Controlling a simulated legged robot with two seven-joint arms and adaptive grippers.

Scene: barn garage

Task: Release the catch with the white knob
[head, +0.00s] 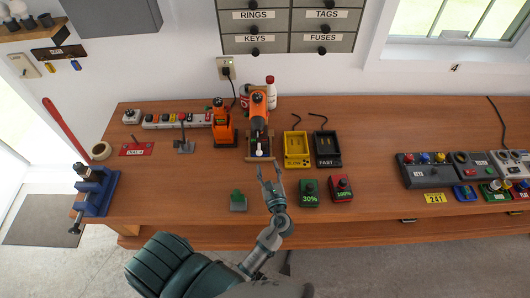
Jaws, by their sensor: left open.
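A small white knob (259,153) shows at the near end of an orange and black tool (258,108), which stands in a brown cradle (250,145) on the workbench. The catch itself is too small to make out apart from the knob. My left gripper (269,168) is open and empty, with its fingers pointing away from me towards the cradle. Its fingertips are just on the near side of the knob and slightly to its right, and look apart from it. My right gripper is out of view.
An orange tool (222,125) stands left of the cradle; a yellow dock (297,149) and black FAST dock (326,149) stand right. A green block (238,201), 30% box (309,192) and 100% box (341,190) flank my gripper.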

